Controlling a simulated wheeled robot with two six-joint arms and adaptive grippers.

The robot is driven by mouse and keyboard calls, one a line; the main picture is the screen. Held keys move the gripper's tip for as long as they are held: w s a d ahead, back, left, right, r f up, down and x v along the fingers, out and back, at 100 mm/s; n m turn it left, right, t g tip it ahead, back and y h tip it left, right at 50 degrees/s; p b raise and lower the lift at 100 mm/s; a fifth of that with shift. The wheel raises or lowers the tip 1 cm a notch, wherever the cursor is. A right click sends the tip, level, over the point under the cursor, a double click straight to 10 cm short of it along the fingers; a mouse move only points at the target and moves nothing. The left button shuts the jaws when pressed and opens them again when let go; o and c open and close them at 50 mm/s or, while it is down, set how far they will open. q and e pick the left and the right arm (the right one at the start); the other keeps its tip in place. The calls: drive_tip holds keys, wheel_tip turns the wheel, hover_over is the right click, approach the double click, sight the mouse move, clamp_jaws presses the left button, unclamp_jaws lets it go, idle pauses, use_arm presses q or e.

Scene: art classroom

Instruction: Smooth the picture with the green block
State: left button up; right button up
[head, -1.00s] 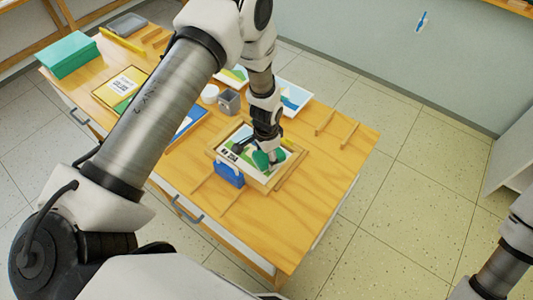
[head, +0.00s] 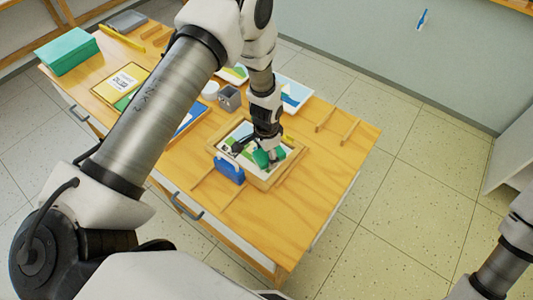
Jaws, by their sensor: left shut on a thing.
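The picture (head: 246,157) lies in a wooden frame (head: 270,183) on the table, with white, green and blue areas showing. My left gripper (head: 264,152) is shut on the green block (head: 263,159) and holds it low over the picture, at its right-hand part. I cannot tell whether the block touches the picture. The gripper hides part of the picture. A blue block-like thing (head: 229,171) stands at the frame's near left edge. My right arm shows only at the lower right edge, and its gripper is out of view.
A grey cube-shaped holder (head: 229,98) and a white round container (head: 210,90) stand behind the frame. Other pictures (head: 292,92) lie at the back. Wooden strips (head: 348,132) lie to the right. A teal box (head: 69,52) is at far left. The table's front right is clear.

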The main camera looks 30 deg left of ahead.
use_arm(q)
drive_tip(key=shift+f, duration=0.3)
